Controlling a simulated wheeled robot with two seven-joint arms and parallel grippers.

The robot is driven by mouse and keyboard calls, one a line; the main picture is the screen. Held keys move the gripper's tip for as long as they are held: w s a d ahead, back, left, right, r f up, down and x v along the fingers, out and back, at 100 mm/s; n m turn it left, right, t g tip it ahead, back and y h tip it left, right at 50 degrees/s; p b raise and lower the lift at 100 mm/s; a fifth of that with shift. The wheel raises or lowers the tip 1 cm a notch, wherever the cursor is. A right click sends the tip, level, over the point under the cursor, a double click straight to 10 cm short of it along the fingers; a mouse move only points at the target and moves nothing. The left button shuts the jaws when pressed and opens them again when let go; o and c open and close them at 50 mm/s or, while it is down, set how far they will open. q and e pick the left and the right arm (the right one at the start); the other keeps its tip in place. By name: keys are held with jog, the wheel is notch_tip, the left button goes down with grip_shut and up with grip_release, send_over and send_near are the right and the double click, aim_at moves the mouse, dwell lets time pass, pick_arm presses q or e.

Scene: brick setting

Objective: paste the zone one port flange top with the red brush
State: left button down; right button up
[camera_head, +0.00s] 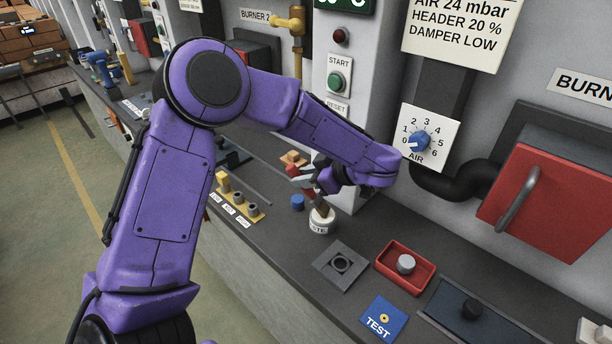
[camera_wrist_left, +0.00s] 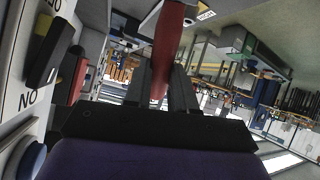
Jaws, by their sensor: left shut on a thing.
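My left gripper (camera_head: 322,182) is shut on the red brush, whose red handle (camera_wrist_left: 170,45) stands between the fingers in the left wrist view. In the head view a bit of red (camera_head: 294,170) shows beside the fingers, and a brown end (camera_head: 322,208) points down at the mouth of a white paste pot (camera_head: 321,226). Whether it dips into the paste cannot be told. My right gripper is not in view.
A blue cap (camera_head: 298,202) sits beside the pot. A red tray (camera_head: 428,283) with a grey knob, a blue TEST card (camera_head: 375,327) and a dark tray (camera_head: 500,335) lie to the right. A yellow rack (camera_head: 252,215) stands left. The panel's AIR dial (camera_head: 420,141) is close to my wrist.

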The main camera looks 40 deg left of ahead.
pick_arm(q)
jog(key=shift+p, duration=0.3)
dwell(1.1)
notch_tip(320, 180, up, 2)
jog(key=p, duration=0.2)
jog(key=shift+p, duration=0.35)
notch_tip(320, 180, up, 5)
jog(key=p, duration=0.5)
jog(key=shift+r+p, duration=0.1)
jog(key=shift+p, duration=0.3)
